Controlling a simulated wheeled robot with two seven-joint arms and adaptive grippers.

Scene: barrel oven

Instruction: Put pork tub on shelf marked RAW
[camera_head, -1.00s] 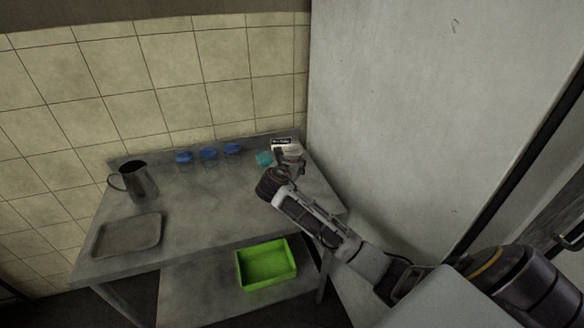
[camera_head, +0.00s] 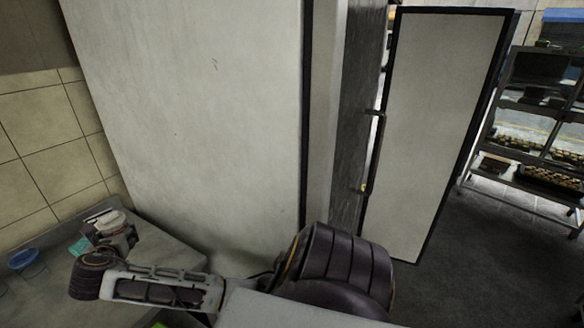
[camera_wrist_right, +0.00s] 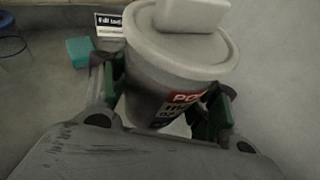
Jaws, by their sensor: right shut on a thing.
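The pork tub (camera_wrist_right: 165,75) is a grey-white lidded tub with a red and black label that begins "PO". In the right wrist view it stands between the green-padded fingers of my right gripper (camera_wrist_right: 160,110), which is shut on it. In the head view the tub (camera_head: 108,219) and my right gripper (camera_head: 118,236) are at the lower left, over the metal table (camera_head: 40,295); I cannot tell whether the tub touches it. My left gripper is out of view. No shelf marked RAW can be read.
A tall pale cabinet (camera_head: 200,110) stands beside the table. An open door (camera_head: 435,130) with a dark frame is right of it. A rack (camera_head: 530,160) with trays is at the far right, beyond open floor (camera_head: 490,260). A teal block (camera_wrist_right: 82,52) and small sign (camera_wrist_right: 109,24) are by the tub.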

